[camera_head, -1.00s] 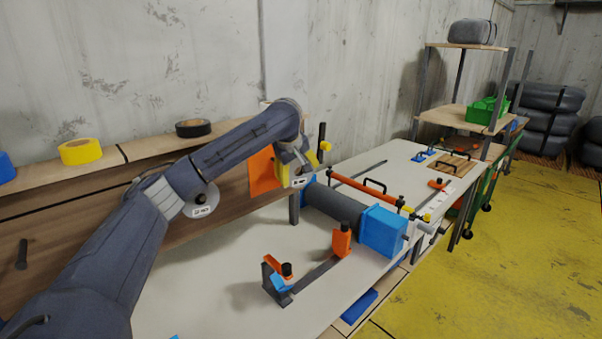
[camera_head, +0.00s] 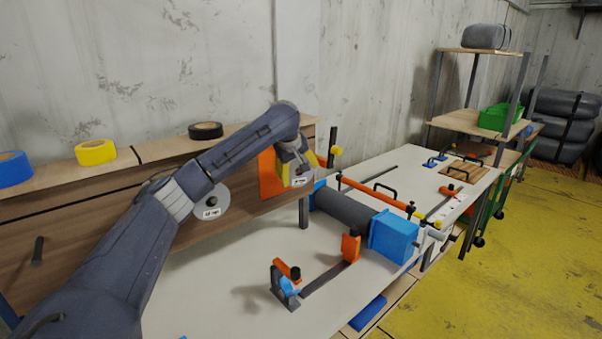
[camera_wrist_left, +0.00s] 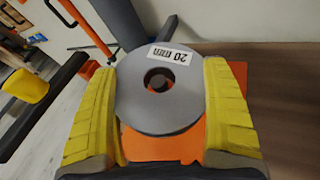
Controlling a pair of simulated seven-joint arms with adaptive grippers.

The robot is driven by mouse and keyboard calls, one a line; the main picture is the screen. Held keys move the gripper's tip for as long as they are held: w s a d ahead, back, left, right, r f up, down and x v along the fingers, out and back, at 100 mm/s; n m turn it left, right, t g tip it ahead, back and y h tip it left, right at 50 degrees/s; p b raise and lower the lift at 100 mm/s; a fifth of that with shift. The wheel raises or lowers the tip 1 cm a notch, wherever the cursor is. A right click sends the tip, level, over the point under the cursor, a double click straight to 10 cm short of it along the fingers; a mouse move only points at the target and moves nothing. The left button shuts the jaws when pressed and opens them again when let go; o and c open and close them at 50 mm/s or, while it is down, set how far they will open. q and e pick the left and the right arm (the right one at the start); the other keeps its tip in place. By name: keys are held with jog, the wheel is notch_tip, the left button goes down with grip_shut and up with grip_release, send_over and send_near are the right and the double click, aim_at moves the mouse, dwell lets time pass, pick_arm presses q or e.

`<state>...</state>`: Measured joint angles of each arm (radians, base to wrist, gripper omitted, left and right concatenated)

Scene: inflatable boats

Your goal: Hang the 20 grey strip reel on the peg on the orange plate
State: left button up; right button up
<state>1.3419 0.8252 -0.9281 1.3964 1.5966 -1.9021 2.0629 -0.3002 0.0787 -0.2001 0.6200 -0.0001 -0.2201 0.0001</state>
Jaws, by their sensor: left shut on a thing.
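My left gripper (camera_head: 296,163) is in front of the orange plate (camera_head: 269,178) on the wooden board. In the left wrist view its yellow fingers (camera_wrist_left: 161,105) are shut on the grey strip reel (camera_wrist_left: 137,103), one on each side. The reel's white label reads 20 mm. The orange plate (camera_wrist_left: 165,148) shows behind and below the reel. A dark round peg end (camera_wrist_left: 159,84) shows inside the reel's centre hole; how far it goes through I cannot tell. In the head view the reel is mostly hidden by the gripper. My right gripper is out of view.
Another grey reel (camera_head: 220,203) hangs on the board behind my left arm. A bare dark peg (camera_head: 38,251) sticks out further left. Blue (camera_head: 14,170), yellow (camera_head: 96,152) and black (camera_head: 205,130) tape rolls lie on the ledge.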

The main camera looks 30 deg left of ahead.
pick_arm(q)
jog(key=shift+w+a, duration=0.25)
jog(key=shift+a, duration=0.6)
jog(key=shift+w+a+f, duration=0.2)
jog(key=shift+a+f, duration=0.05)
jog(key=shift+a, duration=0.3)
jog(key=shift+a, duration=0.1)
jog(key=o, duration=1.2)
jog(key=shift+o, duration=0.2)
